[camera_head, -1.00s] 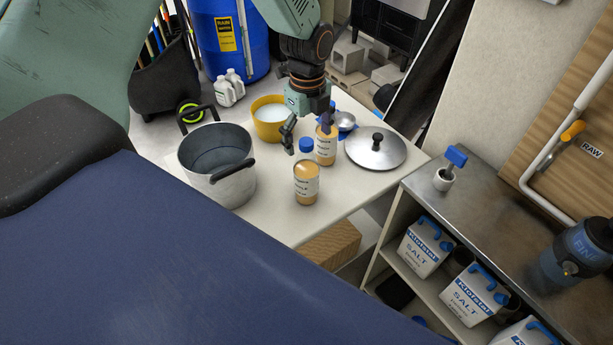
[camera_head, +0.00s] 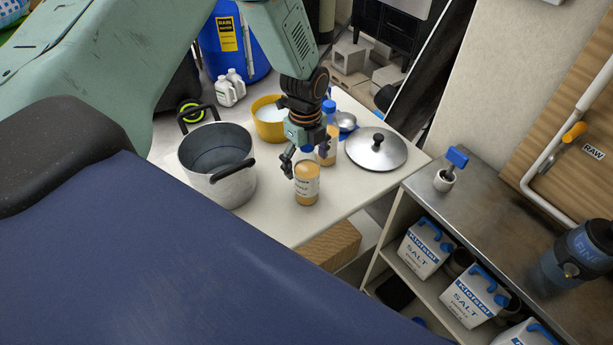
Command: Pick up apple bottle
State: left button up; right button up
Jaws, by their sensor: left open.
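Two bottles with orange-brown contents, pale labels and blue caps stand upright on the white table. The label writing is too small to read, so I cannot tell which is the apple bottle. My left gripper (camera_head: 306,164) is open at the upper part of the front bottle (camera_head: 306,186), its fingers spread to either side; I cannot tell whether they touch it. The gripper hides much of this bottle's top. The rear bottle (camera_head: 328,144) stands just behind to the right, partly covered by the gripper. My right gripper is out of view.
A large grey pot (camera_head: 232,187) stands left of the bottles, with a yellow bowl (camera_head: 271,131) behind. A pot lid (camera_head: 372,153) and a small metal bowl (camera_head: 346,121) lie to the right. The table front (camera_head: 290,228) is clear. A shelf unit (camera_head: 498,205) stands at right.

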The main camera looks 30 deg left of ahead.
pick_arm(q)
jog(key=shift+d, duration=0.15)
jog(key=c, duration=0.3)
jog(key=shift+r, duration=0.1)
grip_shut()
dwell(0.4)
